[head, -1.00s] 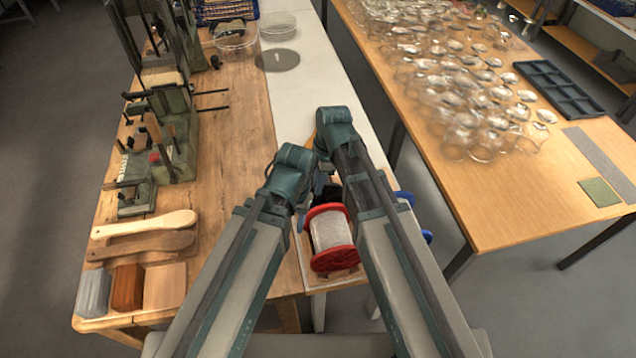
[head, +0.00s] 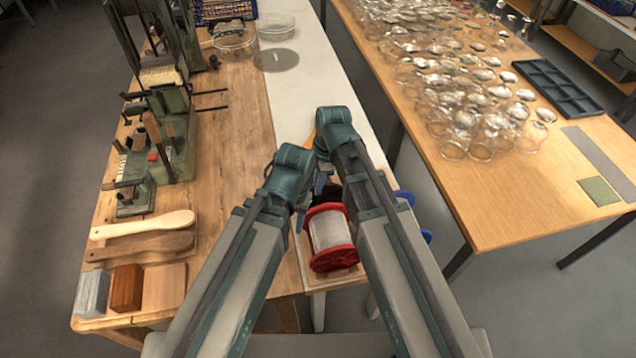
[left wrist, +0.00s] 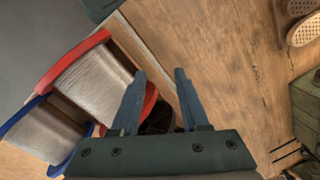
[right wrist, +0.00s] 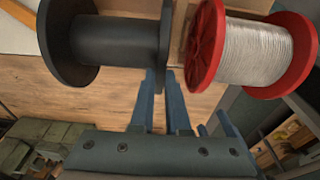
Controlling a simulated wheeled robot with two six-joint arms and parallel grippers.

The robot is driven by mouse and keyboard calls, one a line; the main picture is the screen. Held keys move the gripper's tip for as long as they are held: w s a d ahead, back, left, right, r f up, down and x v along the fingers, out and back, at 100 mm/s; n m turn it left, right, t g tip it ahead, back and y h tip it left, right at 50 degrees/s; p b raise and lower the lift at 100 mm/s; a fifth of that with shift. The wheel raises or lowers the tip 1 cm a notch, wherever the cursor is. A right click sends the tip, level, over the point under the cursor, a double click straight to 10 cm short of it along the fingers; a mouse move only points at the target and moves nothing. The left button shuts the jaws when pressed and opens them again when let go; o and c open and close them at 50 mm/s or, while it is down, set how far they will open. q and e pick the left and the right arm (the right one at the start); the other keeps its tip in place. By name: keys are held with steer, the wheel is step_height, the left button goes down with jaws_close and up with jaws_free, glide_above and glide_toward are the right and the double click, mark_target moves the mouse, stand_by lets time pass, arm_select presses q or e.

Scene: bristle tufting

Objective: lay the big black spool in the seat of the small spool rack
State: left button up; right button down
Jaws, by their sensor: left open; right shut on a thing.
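The big black spool (right wrist: 120,40) shows at the upper left of the right wrist view, lying with its axis across the picture. My right gripper (right wrist: 160,78) is shut on its near flange. In the head view my arms hide most of this spool. My left gripper (left wrist: 158,75) is open, with bare table between its fingertips; a dark round part, possibly the black spool, shows behind its fingers. Tan wood (right wrist: 181,25) beside the black spool may be part of the small spool rack; its seat is hidden, and I cannot tell whether the spool touches it.
A red-flanged spool of pale thread (head: 330,229) lies close beside my grippers. A blue-flanged spool (left wrist: 42,130) lies beyond it. The bench middle (head: 235,180) is clear.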

steer(key=shift+f+b, duration=0.4)
steer(key=shift+f, duration=0.05)
steer(key=c, duration=0.8)
jaws_free()
steer(key=shift+o, duration=0.2)
steer(key=o, duration=0.3)
steer(key=shift+o, duration=0.2)
steer(key=shift+r, duration=0.1)
steer(key=shift+r+p, duration=3.45)
steer(key=shift+p, duration=0.1)
